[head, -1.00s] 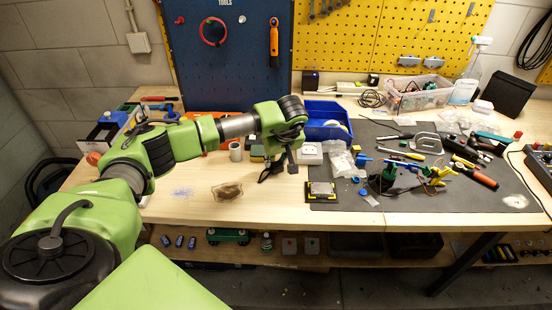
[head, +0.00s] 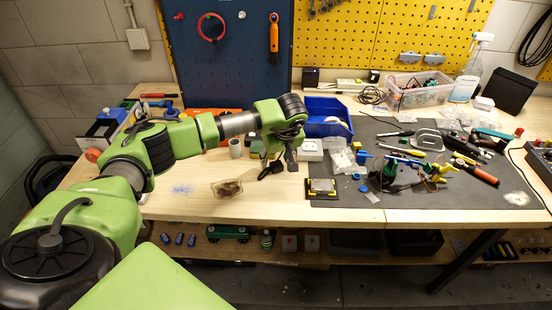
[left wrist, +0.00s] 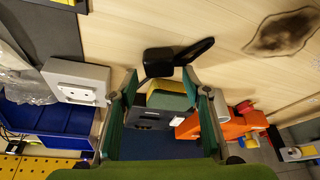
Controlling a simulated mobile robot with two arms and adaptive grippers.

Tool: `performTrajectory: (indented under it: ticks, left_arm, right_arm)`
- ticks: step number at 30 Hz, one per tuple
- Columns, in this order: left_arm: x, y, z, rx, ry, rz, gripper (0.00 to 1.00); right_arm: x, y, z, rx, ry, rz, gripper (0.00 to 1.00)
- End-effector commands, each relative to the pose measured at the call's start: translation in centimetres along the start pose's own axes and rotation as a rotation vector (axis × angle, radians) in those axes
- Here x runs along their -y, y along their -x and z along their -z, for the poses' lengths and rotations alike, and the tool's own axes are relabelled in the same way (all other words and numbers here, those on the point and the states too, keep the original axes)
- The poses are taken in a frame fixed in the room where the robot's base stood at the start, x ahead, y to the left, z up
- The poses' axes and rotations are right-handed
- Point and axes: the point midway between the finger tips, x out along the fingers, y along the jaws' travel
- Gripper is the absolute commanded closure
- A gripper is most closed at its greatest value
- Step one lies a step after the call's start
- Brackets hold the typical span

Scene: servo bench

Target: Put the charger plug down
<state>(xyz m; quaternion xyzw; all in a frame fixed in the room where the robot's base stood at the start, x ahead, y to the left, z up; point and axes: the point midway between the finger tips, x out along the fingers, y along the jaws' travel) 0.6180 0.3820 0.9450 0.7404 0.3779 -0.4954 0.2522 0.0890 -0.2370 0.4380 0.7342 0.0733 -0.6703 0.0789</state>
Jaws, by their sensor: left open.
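The charger plug appears to be the black object (head: 270,169) on the wooden bench top, just left of the yellow-edged plate. In the left wrist view the black plug (left wrist: 160,62) lies just past the fingertips, with a flat black part pointing up and right. My left gripper (head: 289,160) is above the bench beside the plug, pointing down. In the left wrist view its fingers (left wrist: 163,98) are spread apart with nothing gripped between them. A white socket box (head: 311,149) stands to the right; it also shows in the left wrist view (left wrist: 76,82). My right gripper is not in view.
A blue bin (head: 327,112) stands behind the socket box. A yellow and green block (left wrist: 168,97) and an orange tool (left wrist: 215,122) lie near the gripper. A dark mat (head: 440,205) with tools covers the right. The bench front left of the plug is mostly clear.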

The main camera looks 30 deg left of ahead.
Motion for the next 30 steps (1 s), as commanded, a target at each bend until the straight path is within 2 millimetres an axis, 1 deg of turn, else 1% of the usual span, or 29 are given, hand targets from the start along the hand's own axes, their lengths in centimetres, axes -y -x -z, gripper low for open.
performTrajectory:
  ticks: [1,2,3,5,9,15,18,21,24,30]
  left_arm:
    - [0.0,0.9,0.3,0.000,0.000,-0.001,0.56]
    - [0.0,1.2,0.5,0.000,0.000,-0.001,0.56]
    - [-0.1,1.4,0.3,-0.002,-0.001,-0.004,0.56]
    - [-0.2,2.6,0.3,-0.003,0.000,-0.006,0.56]
    - [-0.2,6.0,0.3,-0.004,-0.001,-0.006,0.56]
    - [-0.1,10.1,0.3,-0.003,-0.001,-0.005,0.56]
    - [-0.1,11.5,0.3,-0.002,0.000,-0.003,0.56]
    - [-0.1,12.3,0.3,-0.001,0.000,-0.002,0.56]
    - [0.0,12.7,0.3,0.000,0.000,-0.001,0.56]
    - [0.0,12.8,0.3,0.000,0.000,0.000,0.56]
  right_arm:
    - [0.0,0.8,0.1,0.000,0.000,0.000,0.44]
    - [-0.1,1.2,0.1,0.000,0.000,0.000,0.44]
    - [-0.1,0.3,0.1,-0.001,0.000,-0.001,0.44]
    - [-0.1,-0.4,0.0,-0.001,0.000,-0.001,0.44]
    - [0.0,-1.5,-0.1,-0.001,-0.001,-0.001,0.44]
    - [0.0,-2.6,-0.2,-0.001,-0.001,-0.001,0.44]
    - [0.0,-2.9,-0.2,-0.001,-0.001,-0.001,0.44]
    - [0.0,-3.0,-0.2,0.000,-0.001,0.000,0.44]
    - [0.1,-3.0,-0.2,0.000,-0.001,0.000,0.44]
    - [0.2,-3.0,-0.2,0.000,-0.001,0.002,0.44]
